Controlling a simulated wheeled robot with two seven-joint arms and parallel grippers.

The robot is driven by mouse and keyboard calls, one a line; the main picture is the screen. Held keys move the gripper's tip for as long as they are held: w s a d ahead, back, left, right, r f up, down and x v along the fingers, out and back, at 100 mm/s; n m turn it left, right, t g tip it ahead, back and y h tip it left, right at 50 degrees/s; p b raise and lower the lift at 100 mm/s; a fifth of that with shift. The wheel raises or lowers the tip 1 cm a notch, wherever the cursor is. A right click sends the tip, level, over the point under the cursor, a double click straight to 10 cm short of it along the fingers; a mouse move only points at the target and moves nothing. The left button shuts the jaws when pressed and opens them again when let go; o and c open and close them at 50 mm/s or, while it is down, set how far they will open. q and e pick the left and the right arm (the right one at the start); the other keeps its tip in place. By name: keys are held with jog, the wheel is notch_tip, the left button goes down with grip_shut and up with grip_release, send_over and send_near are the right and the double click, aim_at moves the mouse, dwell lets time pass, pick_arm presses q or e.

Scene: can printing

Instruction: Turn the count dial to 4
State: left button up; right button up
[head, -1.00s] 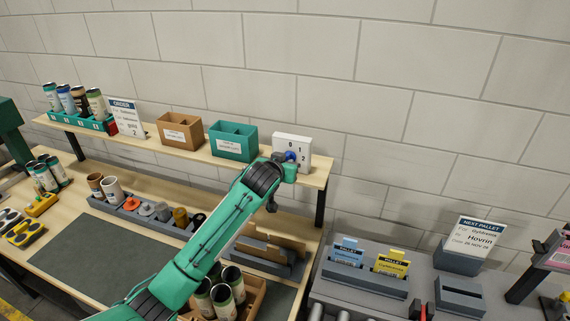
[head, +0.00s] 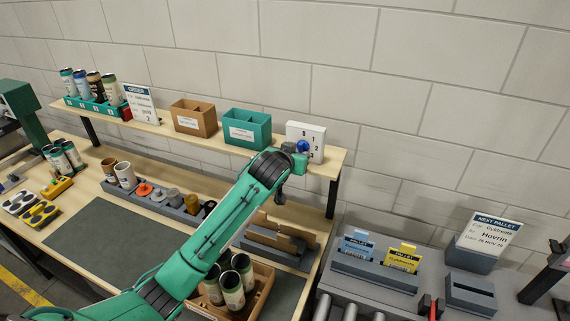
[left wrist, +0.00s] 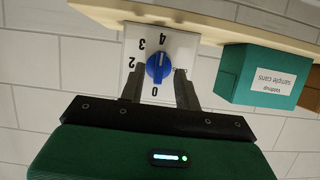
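The white dial plate (head: 317,132) stands at the right end of the upper shelf, with a blue knob (head: 301,147) on its face. In the left wrist view the plate (left wrist: 185,45) appears upside down, with 0, 2, 3 and 4 around the blue knob (left wrist: 158,68); 1 is hidden behind a finger. A pale mark on the knob appears to face the 4 side, but it is small. My left gripper (left wrist: 159,80) has one finger on each side of the knob, with apparent narrow gaps. My right gripper is not in view.
A teal sample-can box (head: 247,128) and a brown box (head: 194,117) stand left of the plate on the shelf (head: 160,128). An order card (head: 140,103) and a can rack are further left. Below are cans, a tool tray and a pallet-card holder (head: 375,275).

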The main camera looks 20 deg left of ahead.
pick_arm(q)
jog(key=b+v, duration=0.4)
jog(key=v, duration=0.7)
jog(key=shift+s, duration=0.2)
